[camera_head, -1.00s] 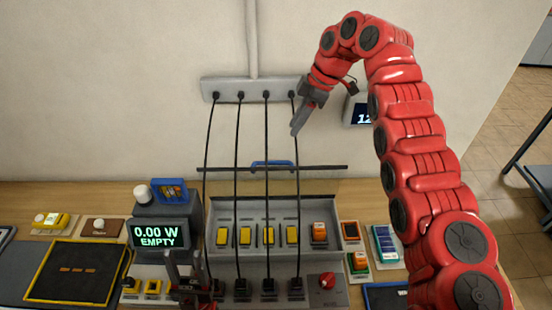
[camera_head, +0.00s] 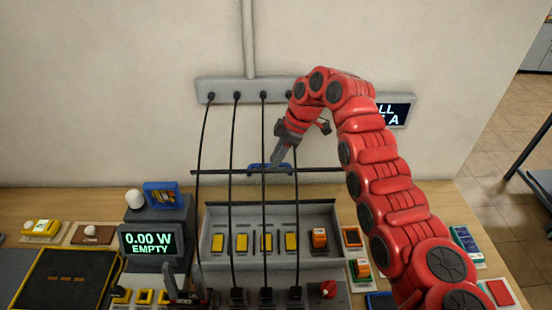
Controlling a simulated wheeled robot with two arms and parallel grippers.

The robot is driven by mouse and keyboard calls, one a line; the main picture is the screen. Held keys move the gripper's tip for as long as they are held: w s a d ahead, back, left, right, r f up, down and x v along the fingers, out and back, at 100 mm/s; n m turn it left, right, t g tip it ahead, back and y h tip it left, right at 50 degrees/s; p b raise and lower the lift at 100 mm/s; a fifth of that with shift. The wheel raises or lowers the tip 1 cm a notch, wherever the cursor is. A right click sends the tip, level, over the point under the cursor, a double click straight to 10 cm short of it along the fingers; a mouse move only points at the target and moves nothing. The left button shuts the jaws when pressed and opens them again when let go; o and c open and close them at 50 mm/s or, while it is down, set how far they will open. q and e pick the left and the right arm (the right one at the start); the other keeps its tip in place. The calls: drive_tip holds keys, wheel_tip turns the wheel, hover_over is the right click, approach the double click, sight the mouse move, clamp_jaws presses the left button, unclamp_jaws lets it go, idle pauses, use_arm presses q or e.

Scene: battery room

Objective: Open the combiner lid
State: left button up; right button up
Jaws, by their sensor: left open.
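The combiner is the grey box (camera_head: 322,215) on the bench, its inside showing with a row of yellow switches and one orange switch. A thin dark bar (camera_head: 325,170) with a blue handle (camera_head: 255,168) crosses above its back edge. It looks like the lid seen edge-on, standing up; how far it is open is unclear. My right gripper (camera_head: 279,157) points down at the blue handle and overlaps it in view; contact and jaw gap cannot be made out. My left gripper (camera_head: 186,296) is open, low at the bottom edge, in front of the box's left part.
Several black cables hang from a grey wall strip (camera_head: 225,90) across the bar and box. A meter (camera_head: 150,240) reads 0.00 W EMPTY at left. A red knob (camera_head: 328,289) sits at front right. A wall display (camera_head: 396,112) is partly behind my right arm.

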clamp_jaws()
idle(1.3)
